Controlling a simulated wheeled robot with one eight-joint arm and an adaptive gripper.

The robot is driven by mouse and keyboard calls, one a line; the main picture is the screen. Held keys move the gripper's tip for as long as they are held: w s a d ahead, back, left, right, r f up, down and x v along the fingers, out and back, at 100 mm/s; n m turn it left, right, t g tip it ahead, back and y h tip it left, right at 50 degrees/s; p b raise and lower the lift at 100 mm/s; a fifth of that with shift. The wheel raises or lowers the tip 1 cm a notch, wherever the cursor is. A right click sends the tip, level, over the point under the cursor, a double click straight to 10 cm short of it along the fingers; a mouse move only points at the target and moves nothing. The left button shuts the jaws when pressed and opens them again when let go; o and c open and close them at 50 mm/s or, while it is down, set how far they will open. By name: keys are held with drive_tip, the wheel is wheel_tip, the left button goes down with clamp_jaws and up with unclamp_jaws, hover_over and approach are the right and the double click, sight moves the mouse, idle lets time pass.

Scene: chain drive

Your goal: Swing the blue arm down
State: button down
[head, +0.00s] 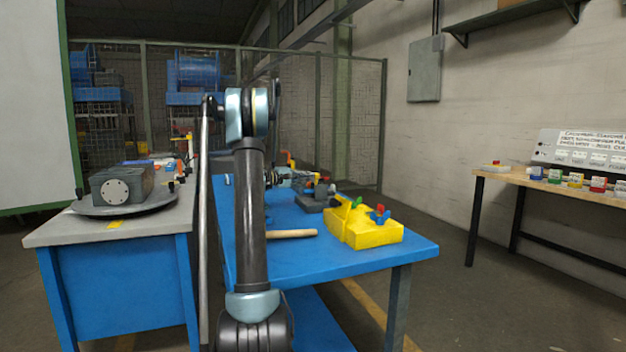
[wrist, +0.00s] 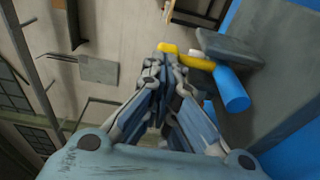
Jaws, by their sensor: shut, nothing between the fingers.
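My gripper (wrist: 166,52) is shut and empty in the wrist view, its two linked fingers meeting at the far end. Beyond and to the right of the fingertips is a blue cylindrical piece (wrist: 231,90), with a yellow piece (wrist: 197,62) next to it. I cannot tell for certain whether this blue piece is the blue arm, nor whether the fingertips touch it. In the head view my gripper (head: 285,178) is small, over the far part of the blue table, and partly hidden by my own arm. The blue arm is not clearly made out there.
The blue table (head: 290,262) bears a yellow block (head: 370,232) with coloured knobs, a wooden handle (head: 292,234) and a dark grey vise-like thing (head: 317,198). A grey box (head: 120,185) sits on a round plate on the left bench. A wooden bench (head: 545,178) stands right.

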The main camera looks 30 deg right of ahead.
drive_tip(key=shift+d, duration=0.3)
drive_tip(key=a, duration=1.4)
drive_tip(key=shift+w+a+r, duration=0.15)
drive_tip(key=shift+a+r, duration=0.1)
drive_tip(key=shift+r, duration=0.2)
drive_tip(key=shift+a, duration=0.1)
